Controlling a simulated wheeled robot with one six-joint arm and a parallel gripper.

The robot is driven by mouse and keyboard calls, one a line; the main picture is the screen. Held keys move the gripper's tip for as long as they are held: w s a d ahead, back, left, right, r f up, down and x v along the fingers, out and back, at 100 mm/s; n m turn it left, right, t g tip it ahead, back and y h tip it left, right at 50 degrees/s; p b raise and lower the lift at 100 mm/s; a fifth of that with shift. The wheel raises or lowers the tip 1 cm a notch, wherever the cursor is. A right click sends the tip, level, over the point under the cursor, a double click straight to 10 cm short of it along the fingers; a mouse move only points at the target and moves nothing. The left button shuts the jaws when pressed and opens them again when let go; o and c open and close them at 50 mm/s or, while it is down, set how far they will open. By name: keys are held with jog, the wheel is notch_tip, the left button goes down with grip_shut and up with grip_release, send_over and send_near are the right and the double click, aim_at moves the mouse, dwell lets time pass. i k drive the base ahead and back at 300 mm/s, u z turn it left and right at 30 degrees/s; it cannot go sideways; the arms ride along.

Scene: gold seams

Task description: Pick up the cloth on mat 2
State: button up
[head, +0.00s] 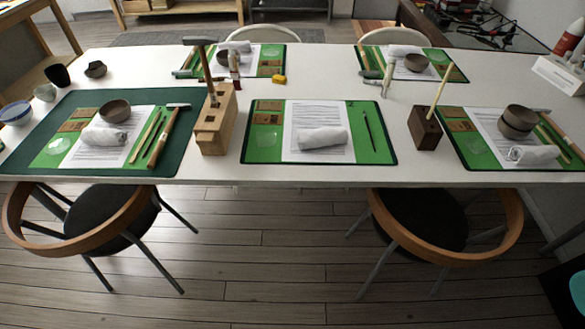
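A white rolled cloth (323,139) lies on a printed paper sheet on the green front middle mat (266,133). A small dark mark, perhaps a 2, is at this mat's top right corner. A thin dark brush or tool (370,131) lies to the right of the sheet. Nothing lies on top of the cloth. Similar white cloths lie on the front left mat (105,137), on the front right mat (533,154) and on the back mats. My gripper is not in view.
A wooden block with a hammer (215,122) stands left of the middle mat, and a dark block with an upright stick (425,128) stands right of it. Two chairs (95,225) (430,225) stand at the table's front edge, with free floor between them.

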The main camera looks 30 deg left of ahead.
aim_at(321, 137)
jog(key=u, duration=1.15)
jog(key=i, duration=0.9)
jog(key=k, duration=0.5)
jog(key=u, duration=1.55)
jog(key=i, duration=1.05)
jog(key=z, duration=2.2)
